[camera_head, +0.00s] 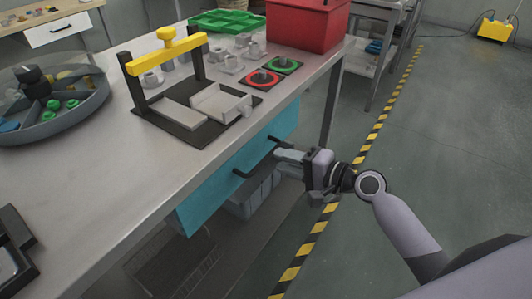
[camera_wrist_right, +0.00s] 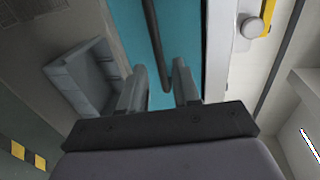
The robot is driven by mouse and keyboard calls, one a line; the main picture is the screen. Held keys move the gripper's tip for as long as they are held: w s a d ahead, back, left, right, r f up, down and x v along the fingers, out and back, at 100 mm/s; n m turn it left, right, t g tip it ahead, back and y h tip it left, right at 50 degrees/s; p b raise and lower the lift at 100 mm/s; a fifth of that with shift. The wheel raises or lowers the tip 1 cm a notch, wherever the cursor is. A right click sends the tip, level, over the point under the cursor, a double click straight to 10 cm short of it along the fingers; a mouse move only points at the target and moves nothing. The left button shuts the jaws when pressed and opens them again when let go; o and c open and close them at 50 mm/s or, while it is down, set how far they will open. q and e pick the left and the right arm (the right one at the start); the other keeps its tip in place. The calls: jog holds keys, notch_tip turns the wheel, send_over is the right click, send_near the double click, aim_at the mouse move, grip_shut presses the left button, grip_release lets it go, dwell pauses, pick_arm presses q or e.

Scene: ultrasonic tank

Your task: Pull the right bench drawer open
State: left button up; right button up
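The bench drawer has a teal front (camera_head: 220,187) below the bench top, and it also fills the upper middle of the right wrist view (camera_wrist_right: 182,25). Its black bar handle (camera_head: 243,174) stands out from the front. My right gripper (camera_head: 279,155) is at the handle, hiding part of it. In the right wrist view, my right gripper's fingers (camera_wrist_right: 159,80) are apart. The handle (camera_wrist_right: 158,40) runs into the gap between them, nearer the right finger. Contact with the handle cannot be told. My left gripper is not in view.
The bench top (camera_head: 100,185) carries a yellow-handled black frame (camera_head: 165,47), a red bin (camera_head: 310,22) and a round grey tray (camera_head: 50,127). A grey bin (camera_head: 247,203) sits below the drawer. Open floor (camera_head: 450,130) lies to the right beyond a striped line (camera_head: 378,122).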

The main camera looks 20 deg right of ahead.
aim_at(268, 155)
jog(key=shift+x, duration=2.75)
grip_shut()
